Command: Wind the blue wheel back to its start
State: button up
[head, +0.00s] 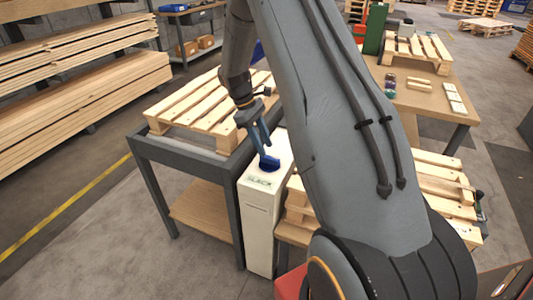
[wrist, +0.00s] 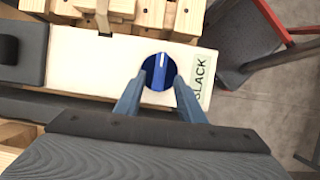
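The blue wheel (wrist: 158,72) is a small round knob on the top of a white post (head: 262,208). In the wrist view it has a raised bar with a pale line across its middle. The word SLACK is printed beside it. The wheel also shows in the head view (head: 269,164). My gripper (wrist: 160,80) has its two blue fingers apart, one at each side of the wheel's near edge. The fingers cover part of the rim, and contact cannot be told. In the head view my gripper (head: 263,148) comes down right at the wheel.
A dark table (head: 182,153) with a slatted pallet (head: 205,110) stands left of the post. Another pallet (head: 440,190) lies to the right, partly behind my arm. A wooden workbench (head: 425,100) with small parts is farther back. Timber stacks (head: 80,100) fill the left side.

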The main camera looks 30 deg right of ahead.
jog(key=shift+v, duration=1.6)
jog(key=s+a+r+m+t+y, duration=0.1)
jog(key=s+a+r+m, duration=0.1)
jog(key=s+a, duration=0.3)
jog(key=s+a+r+m+t+y, duration=0.1)
jog(key=s+a, duration=0.4)
jog(key=s, duration=0.7)
jog(key=s+a+r+m+t, duration=0.1)
jog(key=s+a+r+m, duration=0.3)
jog(key=s, duration=0.5)
jog(key=shift+a+m+t+y, duration=0.3)
jog(key=shift+a+m+y, duration=0.1)
jog(key=shift+a, duration=0.15)
jog(key=shift+w, duration=0.1)
jog(key=shift+c, duration=0.6)
jog(key=shift+d, duration=0.1)
